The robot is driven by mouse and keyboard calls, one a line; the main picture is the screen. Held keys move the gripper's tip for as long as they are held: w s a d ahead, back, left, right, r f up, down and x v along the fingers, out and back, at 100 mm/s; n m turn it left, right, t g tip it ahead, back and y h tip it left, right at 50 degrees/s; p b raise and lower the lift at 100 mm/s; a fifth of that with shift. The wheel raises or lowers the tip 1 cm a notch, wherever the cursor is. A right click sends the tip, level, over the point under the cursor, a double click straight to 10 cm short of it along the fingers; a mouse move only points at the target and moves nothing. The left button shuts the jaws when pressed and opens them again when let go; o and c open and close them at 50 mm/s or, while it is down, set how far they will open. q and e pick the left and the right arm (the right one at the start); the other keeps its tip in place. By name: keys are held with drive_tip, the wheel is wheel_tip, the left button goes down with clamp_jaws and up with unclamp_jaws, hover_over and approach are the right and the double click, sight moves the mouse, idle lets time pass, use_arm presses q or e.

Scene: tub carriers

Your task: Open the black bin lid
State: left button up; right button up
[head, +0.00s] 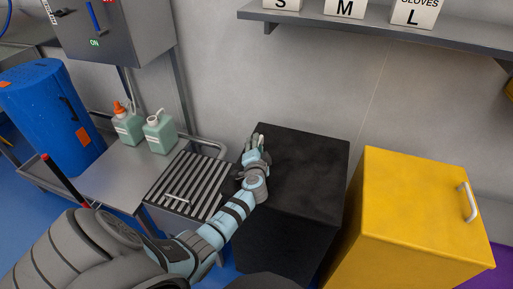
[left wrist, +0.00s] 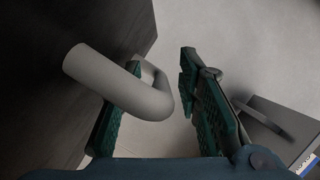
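The black bin (head: 300,175) stands in the middle against the wall, and its flat black lid (head: 305,160) looks closed. My left gripper (head: 252,153) is at the lid's left edge, near its back corner. In the left wrist view, the bin's thick grey handle (left wrist: 125,85) sticks out from the dark bin surface (left wrist: 90,30). The left gripper's teal fingers (left wrist: 163,105) are spread apart. The handle's outer bend lies between them, and the left finger is partly hidden behind the handle. I cannot tell whether they touch. My right gripper is not in view.
A yellow bin (head: 410,215) with a grey handle stands to the right. A slatted drain rack (head: 188,182), pale green bottles (head: 160,132) and a blue drum (head: 50,115) are to the left. A grey shelf (head: 380,30) with size signs hangs above.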

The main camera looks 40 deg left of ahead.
use_arm(q)
clamp_jaws()
idle(0.3)
